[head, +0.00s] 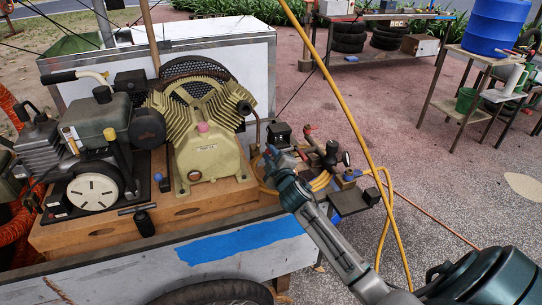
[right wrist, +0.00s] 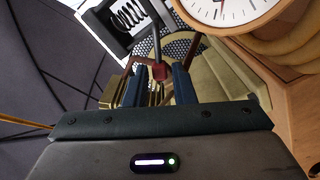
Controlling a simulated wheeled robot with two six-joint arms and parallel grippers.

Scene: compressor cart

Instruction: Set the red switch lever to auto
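The red switch lever (right wrist: 158,72) shows in the right wrist view as a small red piece at the end of a grey rod. The rod runs up toward an open dark box with a coiled spring (right wrist: 127,20). My right gripper (right wrist: 159,88) has its two blue fingers on either side of the red piece, with a visible gap on each side. In the head view my right gripper (head: 272,157) is beside the compressor, just below a small black box (head: 280,133). The lever cannot be made out there. My left gripper is not in view.
A round white-faced gauge (right wrist: 232,8) is close on the right in the wrist view. The tan compressor pump (head: 205,145) is left of my gripper. Valve fittings (head: 328,155) and a yellow hose (head: 350,115) are to its right. A workbench (head: 385,52) stands behind.

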